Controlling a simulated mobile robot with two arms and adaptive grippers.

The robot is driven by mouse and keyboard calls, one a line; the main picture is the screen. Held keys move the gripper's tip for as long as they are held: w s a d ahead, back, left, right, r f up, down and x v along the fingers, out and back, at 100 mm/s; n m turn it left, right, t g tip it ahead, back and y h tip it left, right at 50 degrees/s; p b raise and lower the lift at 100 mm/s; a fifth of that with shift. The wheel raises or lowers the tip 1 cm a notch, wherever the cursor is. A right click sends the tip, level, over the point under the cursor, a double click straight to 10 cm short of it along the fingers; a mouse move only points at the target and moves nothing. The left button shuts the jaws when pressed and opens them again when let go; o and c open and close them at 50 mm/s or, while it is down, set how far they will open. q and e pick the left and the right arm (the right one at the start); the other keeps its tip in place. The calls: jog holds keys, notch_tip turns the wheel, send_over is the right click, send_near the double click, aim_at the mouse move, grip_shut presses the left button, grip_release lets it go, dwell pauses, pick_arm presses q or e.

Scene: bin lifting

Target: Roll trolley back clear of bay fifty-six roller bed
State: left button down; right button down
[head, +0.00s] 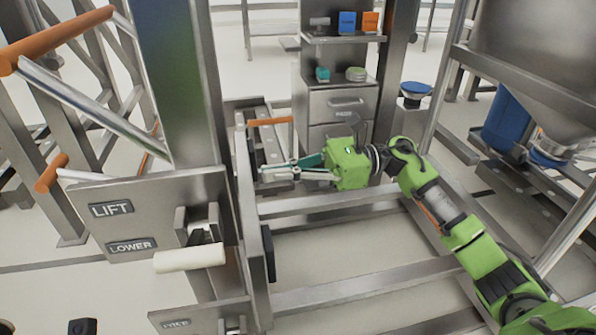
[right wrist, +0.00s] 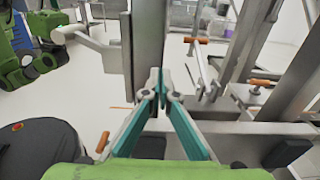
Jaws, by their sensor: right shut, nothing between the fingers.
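The steel trolley frame fills the left and middle of the head view, with an upright mast (head: 187,80) and a panel (head: 150,195) marked LIFT and LOWER. A white lever handle (head: 190,258) sticks out of the panel. Orange-ended bars (head: 60,38) reach in at the upper left. My right gripper (head: 264,172) is over the lower frame, right of the mast, pointing left. Its fingers are shut and empty; the fingertips (right wrist: 157,76) meet in front of a steel upright (right wrist: 148,42) in the right wrist view. I cannot make out the left gripper.
A steel drawer cabinet (head: 342,104) with small boxes on its shelf stands behind. A hopper (head: 520,45) and blue container (head: 508,122) stand at the right. Low frame rails (head: 365,285) cross the floor. Pale floor shows between them.

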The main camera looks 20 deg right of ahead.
jog(key=w+a+b, duration=0.1)
jog(key=a, duration=0.5)
jog(key=shift+w+a, duration=0.15)
jog(key=shift+a, duration=0.05)
jog(key=w+a, duration=0.2)
jog(key=a, duration=0.9)
jog(key=w+a+p, duration=0.1)
jog(key=w+a, duration=0.1)
jog(key=a, duration=0.9)
jog(key=shift+w+a, duration=0.3)
jog(key=shift+a, duration=0.05)
